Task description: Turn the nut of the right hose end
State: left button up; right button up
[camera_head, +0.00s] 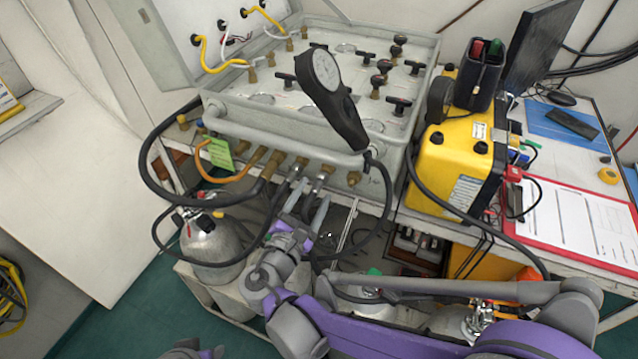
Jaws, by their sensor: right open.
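Brass fittings with hose ends stick out below the front rail of the grey air panel (228,98). The right hose end (321,179) has a silvery nut on a brass fitting. Another silvery hose end (298,186) is just left of it. My right gripper (309,203) reaches up from below, its jaws open and its fingertips close under these two hose ends. I cannot tell whether a finger touches a nut.
A black gauge (326,72) stands over the panel's front edge, and black hoses (386,205) loop around the gripper. A yellow case (447,165) and a red clipboard (580,222) are to the right. A silver cylinder (211,243) stands below left.

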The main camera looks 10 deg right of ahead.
aim_at(322, 179)
jog(key=shift+x, duration=1.85)
grip_shut()
